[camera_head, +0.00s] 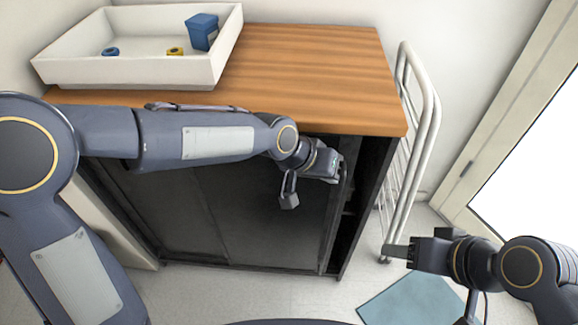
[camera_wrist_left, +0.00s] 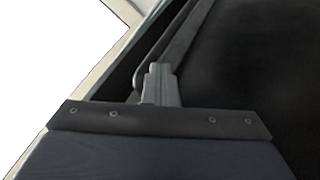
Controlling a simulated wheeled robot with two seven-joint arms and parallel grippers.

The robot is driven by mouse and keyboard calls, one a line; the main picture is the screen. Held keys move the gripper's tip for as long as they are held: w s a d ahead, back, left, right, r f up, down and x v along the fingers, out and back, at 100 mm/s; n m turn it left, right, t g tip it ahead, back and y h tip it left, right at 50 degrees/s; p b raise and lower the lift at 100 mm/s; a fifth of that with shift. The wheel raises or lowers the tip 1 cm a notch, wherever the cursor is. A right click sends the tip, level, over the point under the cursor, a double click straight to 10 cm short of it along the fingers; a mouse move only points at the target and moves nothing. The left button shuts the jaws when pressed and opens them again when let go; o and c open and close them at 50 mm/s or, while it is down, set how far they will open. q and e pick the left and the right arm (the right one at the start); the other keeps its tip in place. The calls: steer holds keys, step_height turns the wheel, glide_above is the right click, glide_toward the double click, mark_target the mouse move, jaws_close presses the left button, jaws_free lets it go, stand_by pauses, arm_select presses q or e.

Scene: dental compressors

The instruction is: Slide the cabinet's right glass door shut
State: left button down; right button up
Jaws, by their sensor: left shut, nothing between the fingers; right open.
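The cabinet has a wooden top (camera_head: 310,75) and dark glass doors. The right glass door (camera_head: 265,230) stands partly open, with a narrow dark gap (camera_head: 358,195) between its right edge and the cabinet's right side. My left gripper (camera_head: 342,170) is shut and empty at the upper right edge of this door, just below the top. In the left wrist view its closed fingers (camera_wrist_left: 161,82) are beside the long door edge; I cannot tell whether they touch it. My left arm hides the upper part of the doors. My right gripper (camera_head: 390,250) is open, low and right of the cabinet.
A white tray (camera_head: 130,72) with a blue box (camera_head: 201,32) and small blue and yellow items stands on the top at left. A white metal rack (camera_head: 428,120) stands close to the cabinet's right side. A blue-grey mat (camera_head: 415,302) lies on the floor.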

arm_select(q)
steer(key=d, duration=0.6)
steer(key=shift+s+p, duration=0.25)
steer(key=shift+p, duration=0.05)
steer(key=shift+r, duration=0.1)
